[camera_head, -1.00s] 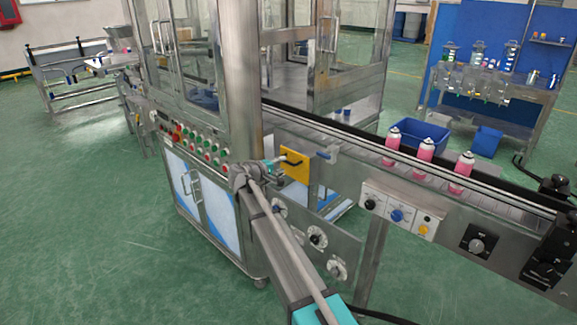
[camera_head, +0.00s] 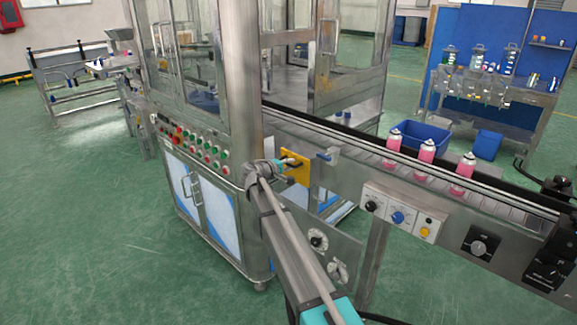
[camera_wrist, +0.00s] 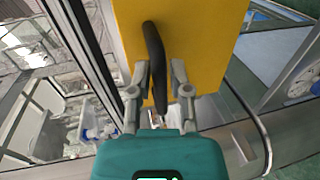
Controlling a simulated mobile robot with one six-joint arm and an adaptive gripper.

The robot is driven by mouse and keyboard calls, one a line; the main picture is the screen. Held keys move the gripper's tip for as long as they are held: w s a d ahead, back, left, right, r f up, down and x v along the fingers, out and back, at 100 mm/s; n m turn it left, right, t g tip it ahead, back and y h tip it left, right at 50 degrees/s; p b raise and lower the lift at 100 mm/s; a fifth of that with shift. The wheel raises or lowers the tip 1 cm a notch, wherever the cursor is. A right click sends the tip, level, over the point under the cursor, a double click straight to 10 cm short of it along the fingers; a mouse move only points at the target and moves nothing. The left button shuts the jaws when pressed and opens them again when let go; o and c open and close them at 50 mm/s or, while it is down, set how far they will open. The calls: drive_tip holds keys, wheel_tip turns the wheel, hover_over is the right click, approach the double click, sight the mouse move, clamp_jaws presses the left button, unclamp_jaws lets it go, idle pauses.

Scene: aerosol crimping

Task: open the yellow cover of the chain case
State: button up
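The yellow cover (camera_head: 299,174) is a flat upright plate on the machine's side, beside the conveyor in the head view. It fills the upper middle of the wrist view (camera_wrist: 204,45). Its black curved handle (camera_wrist: 154,45) stands out from it. My gripper (camera_wrist: 160,72) has one finger on each side of the handle's lower part. Gaps show between the fingers and the handle, so it looks open around it, not clamped. In the head view my gripper (camera_head: 287,163) is at the plate's face and hides part of it. Whether the cover has swung at all is unclear.
A conveyor (camera_head: 350,147) with several pink cans (camera_head: 427,150) runs to the right. A knob panel (camera_head: 398,217) is on its side. A button panel (camera_head: 195,145) and cabinet doors (camera_head: 205,195) are to the left. A curved metal bar (camera_wrist: 266,145) is right of my gripper.

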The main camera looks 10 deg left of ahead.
clamp_jaws()
